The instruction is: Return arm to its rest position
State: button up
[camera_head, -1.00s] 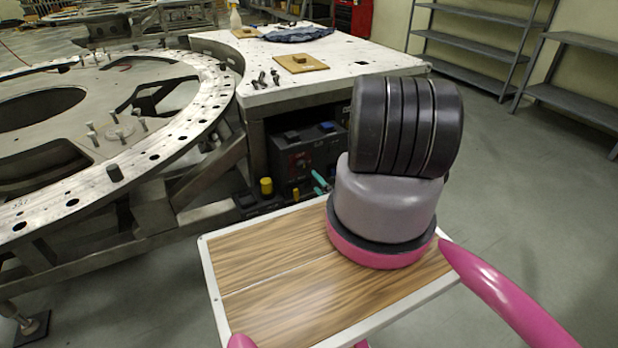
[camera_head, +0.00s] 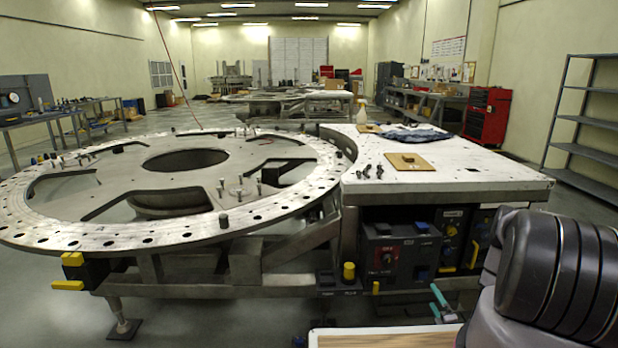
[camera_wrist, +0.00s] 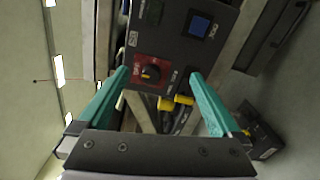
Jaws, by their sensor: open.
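My arm (camera_head: 560,275) is folded at the lower right of the head view, over a tray of my own with a wood-grain top. My gripper (camera_head: 438,299) shows there as two small teal fingers beyond the arm, in front of the table's lower boxes. In the wrist view, my gripper (camera_wrist: 160,74) has its two teal fingers spread wide with nothing between them. A dark control box (camera_wrist: 165,45) with a red-plated knob and a blue button lies beyond the fingertips. Whether the fingers are near it is hard to tell.
A large metal turret ring (camera_head: 110,238) on a steel frame fills the left. A white-topped table (camera_head: 450,170) joins it, with a wooden board (camera_head: 409,162), bolts and a blue cloth (camera_head: 415,136) on top. Grey shelves (camera_head: 590,150) stand at the right.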

jog(key=w+d+r+m+g+h, duration=0.1)
jog(key=w+d+r+m, duration=0.25)
jog(key=w+r, duration=0.6)
jog(key=w+d+r+m+g+h, duration=0.1)
jog(key=w+d+r+m, duration=0.25)
jog(key=w+r, duration=0.6)
jog(key=s+a+r+m+g+h, duration=0.1)
jog(key=a+r+m+g, duration=0.15)
jog(key=r, duration=1.05)
jog(key=s+a+r+m+g, duration=0.1)
jog(key=r+m, duration=0.3)
jog(key=r, duration=1)
jog(key=s+a+r+m+g+y, duration=0.1)
jog(key=s+a+r+m, duration=0.2)
jog(key=s+a+r, duration=0.35)
jog(key=s+a+r+m+g, duration=0.1)
jog(key=s+a+r+m, duration=0.25)
jog(key=s+r, duration=0.6)
jog(key=s+a+r+m+g+y, duration=0.1)
jog(key=s+a, duration=0.3)
jog(key=s, duration=0.5)
jog(key=s+a+r+m+g+y, duration=0.1)
jog(key=s+a, duration=0.3)
jog(key=s, duration=0.4)
jog(key=s+a+r+m+g+y, duration=0.1)
jog(key=s+a+r+m, duration=0.1)
jog(key=s, duration=0.7)
jog(key=shift+s+a+r+m, duration=0.2)
jog(key=shift+s+a+m, duration=0.15)
jog(key=shift+a, duration=0.55)
